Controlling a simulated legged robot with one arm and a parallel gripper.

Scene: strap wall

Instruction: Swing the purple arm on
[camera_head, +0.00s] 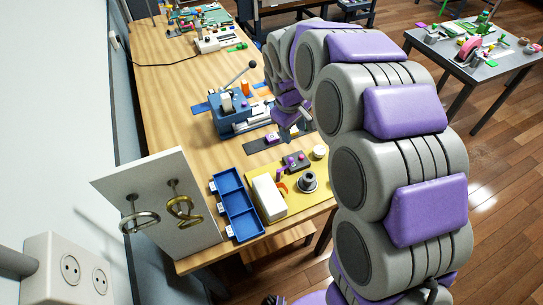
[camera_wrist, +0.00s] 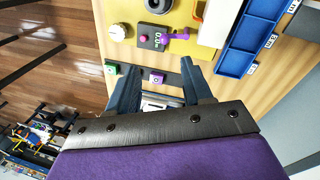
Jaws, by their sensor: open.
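The purple arm (camera_wrist: 179,37) sticks out sideways from a dark switch box (camera_wrist: 153,37) on a yellow mat; the box has a pink knob and a label too small to read. In the head view the purple arm (camera_head: 281,173) shows at the left end of the box (camera_head: 297,161). My gripper (camera_wrist: 160,84) is open and empty, with its two dark fingers apart. It is short of the box, over the strip with the push buttons. In the head view my gripper (camera_head: 300,127) is partly hidden by my own arm.
The yellow mat (camera_head: 315,191) also carries a white block (camera_head: 269,197), a grey round part (camera_head: 308,181) and a cream knob (camera_head: 320,152). Blue bins (camera_head: 238,205) stand left of it. A dark strip holds purple (camera_wrist: 157,77) and green (camera_wrist: 110,69) buttons. A blue lever machine (camera_head: 233,115) stands behind.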

